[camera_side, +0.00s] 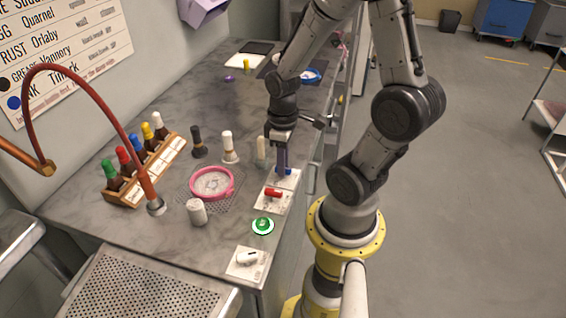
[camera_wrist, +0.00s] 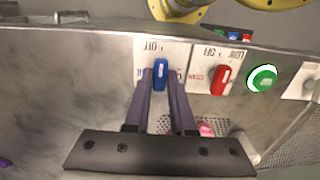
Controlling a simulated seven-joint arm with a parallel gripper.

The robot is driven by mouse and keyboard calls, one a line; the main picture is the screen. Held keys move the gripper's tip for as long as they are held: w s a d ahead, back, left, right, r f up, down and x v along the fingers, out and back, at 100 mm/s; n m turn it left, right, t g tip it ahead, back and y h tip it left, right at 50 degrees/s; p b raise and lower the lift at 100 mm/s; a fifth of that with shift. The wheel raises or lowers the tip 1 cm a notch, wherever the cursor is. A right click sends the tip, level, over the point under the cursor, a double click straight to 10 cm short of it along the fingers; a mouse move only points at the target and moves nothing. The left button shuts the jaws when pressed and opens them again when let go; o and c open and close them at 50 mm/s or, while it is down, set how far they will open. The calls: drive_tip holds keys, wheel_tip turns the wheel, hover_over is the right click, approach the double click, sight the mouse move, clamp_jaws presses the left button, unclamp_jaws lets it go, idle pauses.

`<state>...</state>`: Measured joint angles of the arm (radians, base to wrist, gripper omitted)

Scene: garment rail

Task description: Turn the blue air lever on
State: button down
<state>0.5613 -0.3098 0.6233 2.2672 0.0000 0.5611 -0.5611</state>
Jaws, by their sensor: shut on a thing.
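The blue lever (camera_wrist: 160,72) sits on a white plate (camera_wrist: 143,60) at the edge of the grey bench. In the wrist view it stands upright in the picture, one end near the lettering "OFF". My gripper (camera_wrist: 160,80) has one dark finger on each side of it and is shut on it. In the side view my gripper (camera_side: 283,166) reaches down to the plate, and only a small blue part of the lever (camera_side: 289,171) shows beside the fingers.
A red lever (camera_side: 273,193) on its own plate is close beside, then a green button (camera_side: 262,225) and a white switch (camera_side: 246,257). A pink-rimmed dish (camera_side: 230,190), capped bottles and a bottle rack (camera_side: 126,197) stand behind. A red hose (camera_side: 95,93) arches at left.

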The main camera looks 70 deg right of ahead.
drive_tip(key=shift+m, duration=0.3)
drive_tip(key=m, duration=0.3)
drive_tip(key=shift+m, duration=0.3)
drive_tip(key=m, duration=0.4)
drive_tip(key=shift+m, duration=0.3)
drive_tip(key=m, duration=0.4)
drive_tip(key=shift+m, duration=0.3)
drive_tip(key=shift+r+m, duration=0.1)
drive_tip(key=shift+m, duration=2.1)
drive_tip(key=c, duration=0.8)
unclamp_jaws()
drive_tip(key=shift+o, duration=0.2)
